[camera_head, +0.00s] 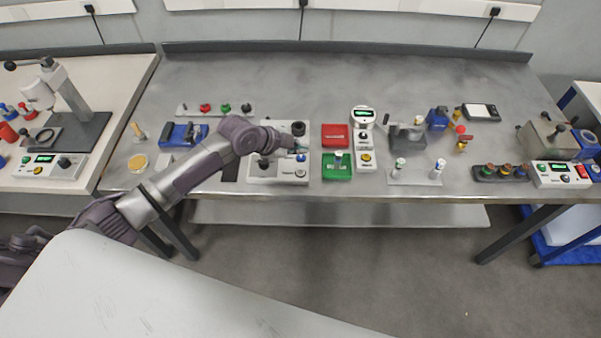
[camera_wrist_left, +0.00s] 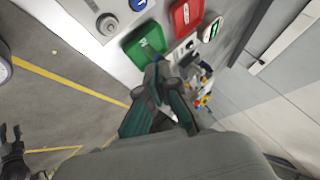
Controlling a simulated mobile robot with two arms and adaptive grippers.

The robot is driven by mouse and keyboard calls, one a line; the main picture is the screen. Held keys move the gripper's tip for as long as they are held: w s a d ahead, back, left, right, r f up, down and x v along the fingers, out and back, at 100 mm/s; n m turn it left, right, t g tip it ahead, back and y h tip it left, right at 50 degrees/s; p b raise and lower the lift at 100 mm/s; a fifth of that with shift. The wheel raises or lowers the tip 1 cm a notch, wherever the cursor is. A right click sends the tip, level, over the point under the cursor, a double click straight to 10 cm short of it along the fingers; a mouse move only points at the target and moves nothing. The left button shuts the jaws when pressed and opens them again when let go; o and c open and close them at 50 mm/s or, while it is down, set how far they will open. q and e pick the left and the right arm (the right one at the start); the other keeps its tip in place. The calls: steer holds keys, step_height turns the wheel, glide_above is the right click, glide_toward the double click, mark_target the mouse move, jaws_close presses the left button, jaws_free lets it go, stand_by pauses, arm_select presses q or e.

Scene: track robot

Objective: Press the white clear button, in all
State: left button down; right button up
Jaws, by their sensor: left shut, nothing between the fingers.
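My left gripper (camera_head: 300,146) is shut and empty, low over the right part of a white control panel (camera_head: 277,178) on the steel bench. In the left wrist view the left gripper (camera_wrist_left: 158,76) points towards the green tray's near side. The panel carries a blue button (camera_head: 300,172) and a dark knob (camera_head: 263,163). The gripper and forearm hide part of it. I cannot make out a white clear button for certain. A dark claw shape (camera_wrist_left: 12,142) at the wrist view's left edge may be my right gripper; its jaw state is unclear.
Right of the panel are a red tray (camera_head: 336,133), a green tray (camera_head: 328,173) and a white meter with a green display (camera_head: 364,115). A blue fixture (camera_head: 180,135) stands to the left. Several other devices fill the bench's right side. The back strip is clear.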

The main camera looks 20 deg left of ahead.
arm_select(q)
steer(key=b, duration=0.5)
glide_above(299, 173)
step_height(299, 173, down, 6)
steer(key=shift+f, duration=0.75)
stand_by(0.4)
steer(key=shift+f+b, duration=0.4)
steer(key=shift+b, duration=0.1)
steer(key=shift+f+b, duration=0.3)
steer(key=shift+f, duration=0.05)
stand_by(0.5)
steer(key=shift+r, duration=0.1)
steer(key=shift+r+p, duration=0.65)
steer(key=shift+r, duration=0.05)
